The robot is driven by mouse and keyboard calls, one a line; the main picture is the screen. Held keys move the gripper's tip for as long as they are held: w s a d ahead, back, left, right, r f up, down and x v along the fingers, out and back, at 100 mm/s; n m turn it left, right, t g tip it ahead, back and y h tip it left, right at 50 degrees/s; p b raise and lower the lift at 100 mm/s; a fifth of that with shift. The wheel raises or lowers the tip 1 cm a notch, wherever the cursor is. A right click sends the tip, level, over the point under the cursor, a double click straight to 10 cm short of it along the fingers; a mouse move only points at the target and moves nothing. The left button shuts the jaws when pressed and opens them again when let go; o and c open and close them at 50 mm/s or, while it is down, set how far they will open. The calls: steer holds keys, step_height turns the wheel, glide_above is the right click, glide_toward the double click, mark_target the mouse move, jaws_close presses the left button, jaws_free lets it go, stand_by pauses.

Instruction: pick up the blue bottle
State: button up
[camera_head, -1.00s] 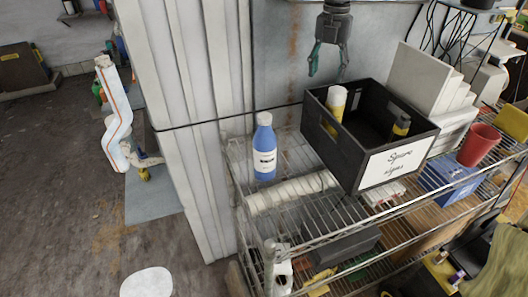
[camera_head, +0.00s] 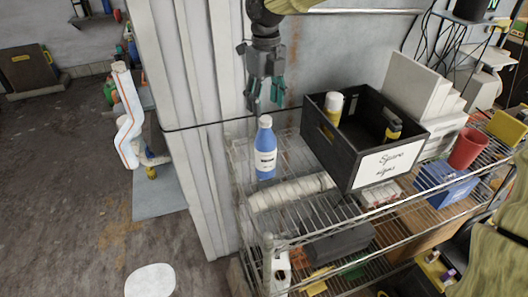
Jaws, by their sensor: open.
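The blue bottle (camera_head: 265,150) has a white cap and a white label. It stands upright on the left end of the wire shelf (camera_head: 270,205), near the grey wall panel. My gripper (camera_head: 266,106) points down with its greenish fingers apart, open and empty. In the picture its fingertips are just above the bottle's cap. I cannot tell how far apart they are in depth.
A black bin (camera_head: 335,150) labelled "Spare signs" stands to the right of the bottle, holding a few bottles. A white roll (camera_head: 290,191) lies in front of the blue bottle. A red cup (camera_head: 467,148) and a blue box (camera_head: 443,183) are farther right.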

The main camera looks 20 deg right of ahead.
mark_target(266, 119)
steer(key=shift+s+a+f+p, duration=0.1)
steer(key=shift+f+p, duration=1)
steer(key=shift+f, duration=2.15)
jaws_close()
